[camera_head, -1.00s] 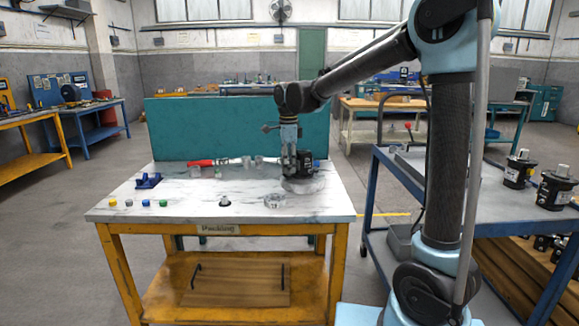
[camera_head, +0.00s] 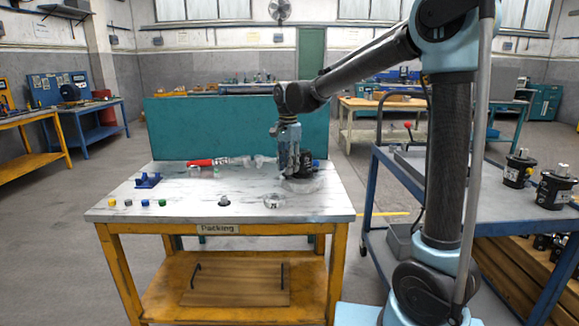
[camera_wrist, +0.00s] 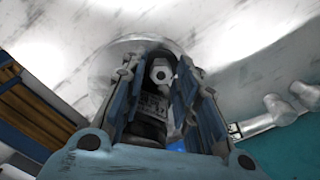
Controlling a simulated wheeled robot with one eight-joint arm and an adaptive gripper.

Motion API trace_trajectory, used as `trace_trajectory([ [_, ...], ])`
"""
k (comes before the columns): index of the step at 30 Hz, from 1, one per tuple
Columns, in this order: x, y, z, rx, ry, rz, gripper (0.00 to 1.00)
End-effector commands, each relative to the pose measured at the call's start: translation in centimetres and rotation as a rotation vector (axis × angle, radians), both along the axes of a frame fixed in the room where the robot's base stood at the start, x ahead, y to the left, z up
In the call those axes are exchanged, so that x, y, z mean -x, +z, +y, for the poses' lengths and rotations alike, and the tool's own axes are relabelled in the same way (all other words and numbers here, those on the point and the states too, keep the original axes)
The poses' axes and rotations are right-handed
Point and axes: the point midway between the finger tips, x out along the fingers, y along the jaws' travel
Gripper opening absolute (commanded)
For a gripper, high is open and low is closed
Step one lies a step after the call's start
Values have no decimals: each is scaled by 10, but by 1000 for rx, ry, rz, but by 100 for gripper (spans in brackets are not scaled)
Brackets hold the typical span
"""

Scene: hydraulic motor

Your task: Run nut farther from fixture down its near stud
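My gripper (camera_head: 290,176) points down over the right part of the white table, close beside a black motor (camera_head: 307,165). A pale round base (camera_head: 318,184) lies under them. In the wrist view the two fingers of my gripper (camera_wrist: 158,68) stand apart. Between them show the black motor body with a printed label (camera_wrist: 152,105) and a light grey piece with a dark hole (camera_wrist: 160,72). I cannot tell whether the fingers touch that piece. The nuts and studs are too small or hidden to make out.
A clear ring (camera_head: 274,201) and a small grey knob on a dark disc (camera_head: 223,201) stand in front. A red-handled tool (camera_head: 201,162) lies at the back, a blue bracket (camera_head: 148,180) at the left. Several coloured caps (camera_head: 145,203) line the front left. A teal panel (camera_head: 215,135) stands behind.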

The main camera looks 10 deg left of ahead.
Motion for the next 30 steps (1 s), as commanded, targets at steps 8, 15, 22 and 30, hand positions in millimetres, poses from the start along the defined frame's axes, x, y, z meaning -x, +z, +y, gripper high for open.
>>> trace_trajectory([
  [8,0,0,1,-1,219,0,28],
  [15,0,0,1,-1,236,-1,28],
  [22,0,0,1,-1,236,-1,28],
  [30,-3,0,1,0,235,-1,28],
])
